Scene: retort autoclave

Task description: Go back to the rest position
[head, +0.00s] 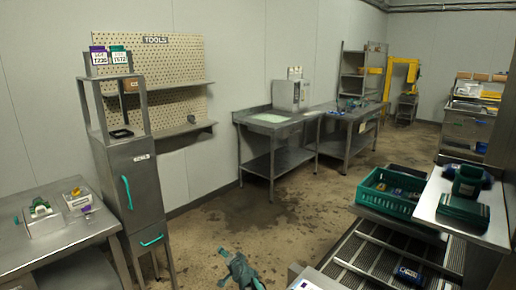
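My gripper (236,264) shows at the bottom middle of the head view, dark with teal parts. It is over the bare floor and apart from the tables, cabinet and racks around it. It is small and partly cut off by the lower edge, so I cannot tell whether its fingers are open or shut. I see no object clearly held in it. Most of my arm is out of view.
A grey cabinet (137,185) and a steel table (70,245) stand at left. Steel workbenches (270,125) line the back wall. At right, a green crate (385,198) sits by slatted racks (385,262) and a shelf (490,225). The middle floor (300,205) is free.

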